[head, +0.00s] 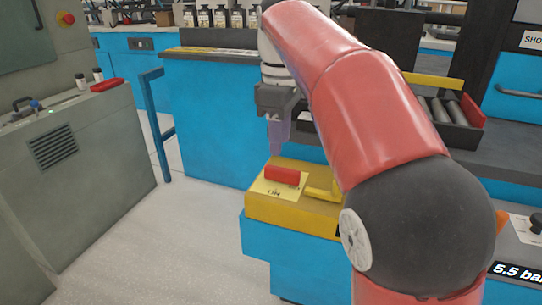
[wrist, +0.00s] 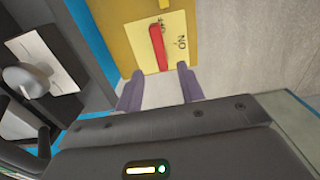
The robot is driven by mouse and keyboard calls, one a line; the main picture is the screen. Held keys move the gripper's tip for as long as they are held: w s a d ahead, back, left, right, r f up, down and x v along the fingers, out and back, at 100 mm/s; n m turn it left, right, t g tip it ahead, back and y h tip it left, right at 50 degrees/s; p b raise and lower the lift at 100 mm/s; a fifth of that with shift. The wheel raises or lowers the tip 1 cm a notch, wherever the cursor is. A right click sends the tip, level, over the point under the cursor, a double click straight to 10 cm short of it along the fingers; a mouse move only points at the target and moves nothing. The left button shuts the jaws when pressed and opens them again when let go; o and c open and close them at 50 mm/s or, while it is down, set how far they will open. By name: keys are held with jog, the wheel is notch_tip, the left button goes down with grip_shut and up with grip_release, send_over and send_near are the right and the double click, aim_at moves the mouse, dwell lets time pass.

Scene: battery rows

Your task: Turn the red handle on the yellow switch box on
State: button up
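The yellow switch box (head: 297,207) sits on top of a blue cabinet near the middle of the head view. Its pale label plate (head: 262,188) carries a red handle (head: 282,175). In the wrist view the red handle (wrist: 157,48) lies lengthwise on the plate, with "ON" printed to its right. My gripper (head: 278,150) hangs just above the box, fingers pointing down. In the wrist view my gripper (wrist: 158,86) has its two fingers apart with nothing between them. The handle lies just beyond the fingertips; no contact is visible.
A blue cabinet (head: 215,120) stands behind, with a blue rail (head: 155,125) at its left. A grey console (head: 75,160) stands at the left. A dark tray of cylinders (head: 450,120) is at the right. Pale floor (head: 170,240) is clear between console and box.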

aim_at(280, 168)
notch_tip(280, 168, down, 7)
jog(key=shift+s+d+b, duration=0.1)
jog(key=shift+b, duration=0.65)
grip_shut()
